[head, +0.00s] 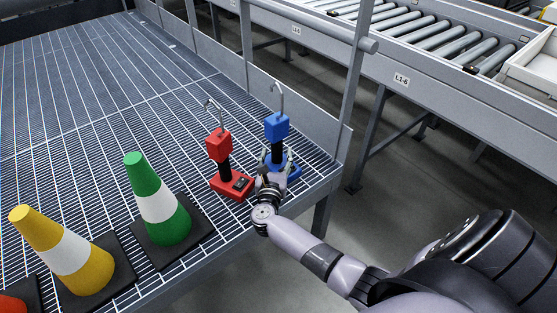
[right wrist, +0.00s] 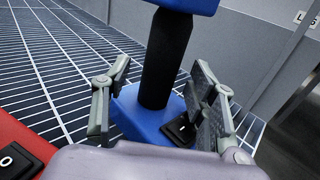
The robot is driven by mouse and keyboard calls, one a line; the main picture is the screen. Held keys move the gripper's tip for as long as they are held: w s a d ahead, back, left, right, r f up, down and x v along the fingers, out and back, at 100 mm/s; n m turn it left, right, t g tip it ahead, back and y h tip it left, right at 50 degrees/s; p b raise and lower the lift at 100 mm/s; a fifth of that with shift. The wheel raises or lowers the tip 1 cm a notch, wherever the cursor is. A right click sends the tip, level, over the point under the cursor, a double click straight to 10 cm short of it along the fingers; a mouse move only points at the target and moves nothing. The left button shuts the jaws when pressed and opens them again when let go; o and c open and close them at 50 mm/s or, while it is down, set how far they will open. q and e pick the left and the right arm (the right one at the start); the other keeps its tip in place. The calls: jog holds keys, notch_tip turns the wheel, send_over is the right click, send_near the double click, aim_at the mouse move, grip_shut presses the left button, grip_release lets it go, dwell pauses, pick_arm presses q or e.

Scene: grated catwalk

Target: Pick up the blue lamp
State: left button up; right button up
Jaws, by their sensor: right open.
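The blue lamp (head: 276,127) stands upright on the grating near its right corner. It has a blue head with a hook on top, a black stem and a blue base. My right gripper (head: 274,161) is at the lamp's lower part. In the right wrist view the gripper (right wrist: 160,95) is open, with one finger on each side of the black stem (right wrist: 165,60), just above the blue base (right wrist: 150,115). Gaps show between the fingers and the stem. The lamp's head is mostly cut off there. My left gripper is not in view.
A red lamp (head: 219,146) stands close to the left of the blue one; its base (right wrist: 25,150) shows in the right wrist view. Green (head: 158,205) and yellow (head: 65,255) cones stand further left. A metal kick plate (head: 306,119) edges the grating behind. A roller conveyor (head: 420,60) lies beyond.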

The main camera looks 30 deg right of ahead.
jog(key=shift+x, duration=1.05)
grip_shut()
